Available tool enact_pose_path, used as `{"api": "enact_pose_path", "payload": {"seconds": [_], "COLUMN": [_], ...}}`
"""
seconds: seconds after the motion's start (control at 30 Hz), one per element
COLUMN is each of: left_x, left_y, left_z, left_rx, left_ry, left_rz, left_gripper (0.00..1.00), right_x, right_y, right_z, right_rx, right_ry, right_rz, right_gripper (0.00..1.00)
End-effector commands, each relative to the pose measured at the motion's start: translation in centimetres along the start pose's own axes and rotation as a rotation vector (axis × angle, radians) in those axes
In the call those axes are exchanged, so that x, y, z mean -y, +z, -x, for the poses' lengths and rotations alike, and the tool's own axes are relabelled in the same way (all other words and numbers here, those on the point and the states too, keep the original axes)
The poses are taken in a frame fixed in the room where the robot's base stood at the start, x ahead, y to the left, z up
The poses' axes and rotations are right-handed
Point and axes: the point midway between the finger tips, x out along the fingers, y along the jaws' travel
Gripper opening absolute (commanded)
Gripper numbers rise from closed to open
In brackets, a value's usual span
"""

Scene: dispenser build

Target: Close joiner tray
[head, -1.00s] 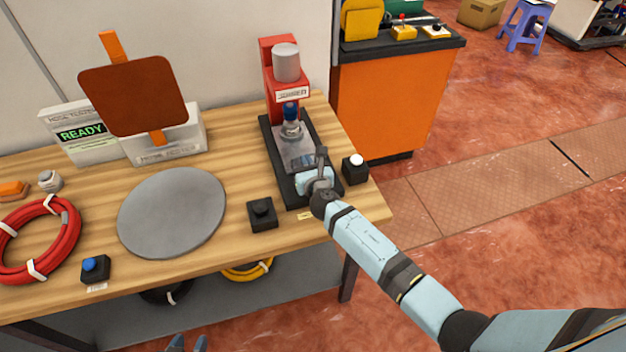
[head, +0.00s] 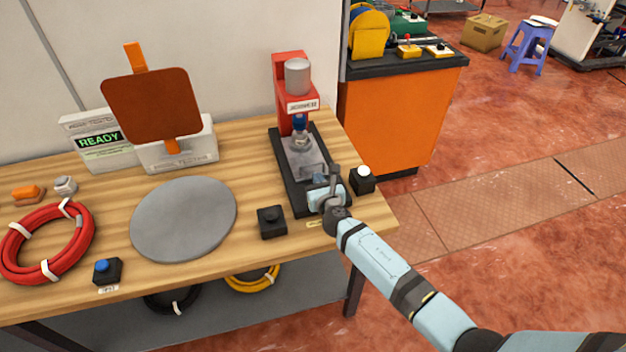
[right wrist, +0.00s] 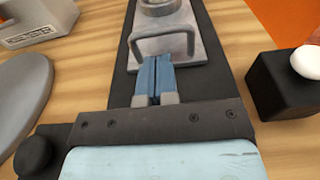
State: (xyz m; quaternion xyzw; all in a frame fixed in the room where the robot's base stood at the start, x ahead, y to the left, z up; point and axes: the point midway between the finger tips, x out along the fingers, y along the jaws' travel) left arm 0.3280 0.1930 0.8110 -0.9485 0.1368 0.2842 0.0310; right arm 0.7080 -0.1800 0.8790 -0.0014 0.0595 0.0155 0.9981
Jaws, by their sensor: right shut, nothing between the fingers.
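The red joiner (head: 290,85) stands at the back right of the wooden bench, with a grey cylinder on top and a blue part below its head. Its grey metal tray (head: 304,157) lies on a black base (head: 286,178) in front of it and carries a round grey fitting. The tray (right wrist: 186,50) has a bar handle (right wrist: 163,40) at its near end. My right gripper (right wrist: 154,62) is shut and empty, its blue fingertips at the handle; whether they touch it I cannot tell. It also shows in the head view (head: 318,181). My left gripper is out of view.
A black box with a white button (head: 363,179) stands close right of the base. A black button box (head: 271,222) stands left of it, near the front edge. A grey disc (head: 184,218), a red hose coil (head: 48,243) and a tester (head: 178,150) are further left.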

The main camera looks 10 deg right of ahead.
Motion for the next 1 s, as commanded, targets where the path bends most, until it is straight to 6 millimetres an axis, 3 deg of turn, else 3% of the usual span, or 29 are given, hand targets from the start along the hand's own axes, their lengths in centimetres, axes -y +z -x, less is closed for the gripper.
{"api": "enact_pose_path", "payload": {"seconds": [0.07, 0.2, 0.4, 0.77, 0.87, 1.0], "left_x": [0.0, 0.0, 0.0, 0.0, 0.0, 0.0], "left_y": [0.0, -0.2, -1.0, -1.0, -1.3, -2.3], "left_z": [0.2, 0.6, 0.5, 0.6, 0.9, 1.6], "left_rx": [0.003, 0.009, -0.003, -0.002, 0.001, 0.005], "left_ry": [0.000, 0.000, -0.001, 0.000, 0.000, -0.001], "left_rz": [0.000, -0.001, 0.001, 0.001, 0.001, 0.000], "left_gripper": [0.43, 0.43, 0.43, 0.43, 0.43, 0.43], "right_x": [0.5, 0.4, 0.3, 0.3, 0.3, 0.3], "right_y": [-0.2, -0.2, -0.2, -0.3, -1.1, -3.1], "right_z": [0.6, 4.5, 8.2, 10.4, 11.9, 16.9], "right_rx": [-0.002, -0.003, -0.002, -0.008, -0.048, -0.169], "right_ry": [0.001, 0.002, 0.002, 0.001, -0.001, -0.041], "right_rz": [0.002, 0.001, 0.000, -0.022, -0.177, -0.708], "right_gripper": [0.00, 0.00, 0.00, 0.00, 0.00, 0.00]}}
